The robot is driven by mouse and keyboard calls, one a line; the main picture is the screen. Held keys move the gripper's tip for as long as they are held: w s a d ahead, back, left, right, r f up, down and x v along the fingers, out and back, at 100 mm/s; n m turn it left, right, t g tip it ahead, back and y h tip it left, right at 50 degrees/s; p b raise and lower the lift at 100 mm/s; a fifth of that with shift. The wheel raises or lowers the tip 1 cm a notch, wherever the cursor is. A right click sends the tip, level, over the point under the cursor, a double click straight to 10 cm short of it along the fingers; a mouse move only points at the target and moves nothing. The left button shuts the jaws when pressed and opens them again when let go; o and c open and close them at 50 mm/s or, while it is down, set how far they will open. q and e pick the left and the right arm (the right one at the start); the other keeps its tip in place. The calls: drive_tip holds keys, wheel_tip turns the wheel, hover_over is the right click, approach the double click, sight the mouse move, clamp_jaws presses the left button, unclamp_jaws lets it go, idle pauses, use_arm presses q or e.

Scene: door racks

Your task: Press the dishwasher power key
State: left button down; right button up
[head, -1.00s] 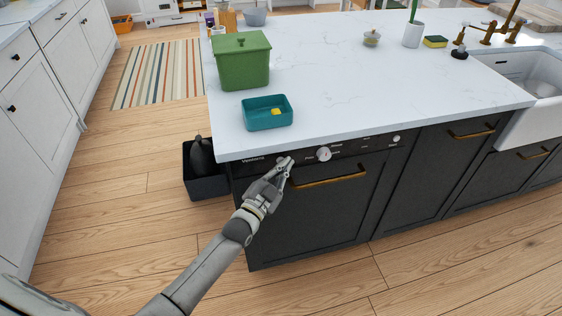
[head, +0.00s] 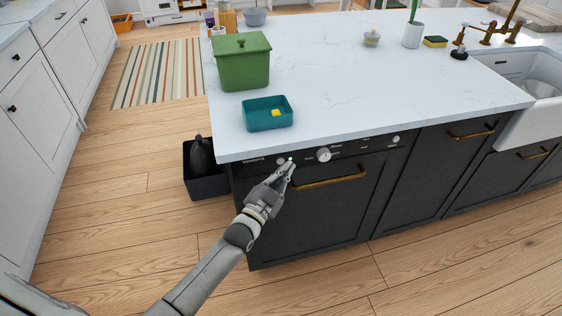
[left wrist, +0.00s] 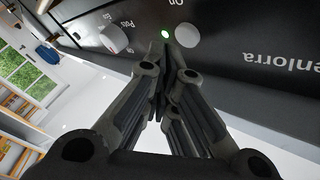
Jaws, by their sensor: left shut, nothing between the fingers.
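The dishwasher (head: 310,215) is the dark front in the island's left end, with a black control panel (head: 363,149) along its top. The power key (head: 281,161) is a pale round button near the brand name; it also shows in the left wrist view (left wrist: 187,35), by the word "On". A small green light (left wrist: 165,33) glows beside it. My left gripper (head: 290,167) is shut and empty, its tips just in front of the panel below the light. In the left wrist view the fingertips (left wrist: 167,52) look slightly off the key; contact cannot be told. My right gripper is out of view.
A white dial (head: 324,155) sits right of the light, and a brass handle (head: 330,180) lies below the panel. The countertop overhangs above, carrying a teal tray (head: 268,120) and a green bin (head: 241,65). A dark bin (head: 205,180) stands left of the island.

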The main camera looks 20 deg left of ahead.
use_arm(q)
drive_tip(key=s+d, duration=0.1)
drive_tip(key=s+d+p, duration=0.1)
drive_tip(key=s, duration=0.1)
drive_tip(key=s+d+p, duration=0.1)
drive_tip(key=shift+s+d, duration=0.1)
drive_tip(key=shift+s, duration=0.3)
drive_tip(key=c, duration=2.2)
unclamp_jaws()
